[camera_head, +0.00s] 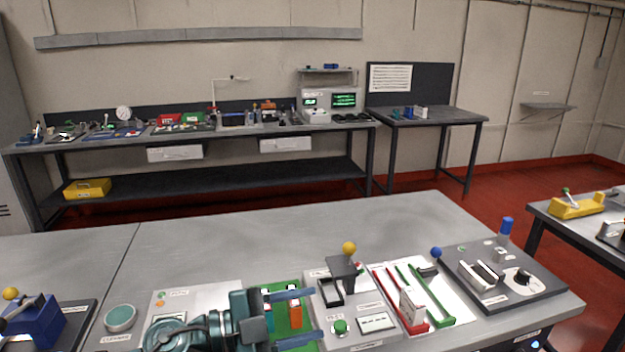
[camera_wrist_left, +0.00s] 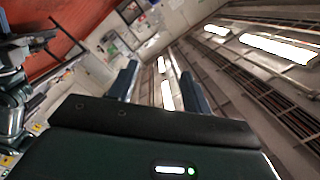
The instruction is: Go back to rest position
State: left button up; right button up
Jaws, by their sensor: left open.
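My left gripper (camera_head: 318,313) is low in the middle of the head view, above the front workbench. Its two blue fingers are spread apart with nothing between them. In the left wrist view the same open fingers (camera_wrist_left: 160,68) point toward the ceiling lights and wall. Behind and under the fingers lies a green tray (camera_head: 283,336) with an orange battery-like block (camera_head: 295,312) and a teal one (camera_head: 267,313). The gripper's body hides part of the tray and of the panel to its left.
A blue device (camera_head: 35,325) is at far left. The bench's back half (camera_head: 300,232) is clear.

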pick_arm(q)
jog(key=w+a+r+n+t+y, duration=0.2)
jog(key=a+r+n+t+y, duration=0.35)
jog(key=n+t, duration=0.75)
jog(key=s+a+f+n+g+y, duration=0.3)
jog(key=a+f+n+y, duration=0.6)
jog(key=a+f+y, duration=0.2)
jog(key=s+a+f+g, duration=0.1)
jog(key=s+f+g, duration=0.5)
jog(key=s, duration=0.4)
jog(key=s+a+f+g, duration=0.2)
jog(key=s+f+g, duration=0.45)
jog(key=s, duration=0.35)
jog(key=w+d+f+t+h, duration=0.1)
jog(key=w+d+f+t, duration=0.1)
jog(key=f, duration=0.3)
jog(key=w+d+f+t+h, duration=0.1)
jog(key=w+d+f+t, duration=0.1)
jog(key=d+f+t, duration=0.2)
jog(key=shift+w+f+m+t+h, duration=0.3)
jog(key=shift+f+t+h, duration=0.05)
jog(key=shift+f, duration=0.15)
pick_arm(e)
jog(key=f, duration=0.1)
jog(key=d+f, duration=0.1)
jog(key=f, duration=0.1)
jog(key=shift+s+d+f+g+h, duration=0.15)
jog(key=shift+s+g+h, duration=0.15)
jog(key=shift+s+h, duration=0.1)
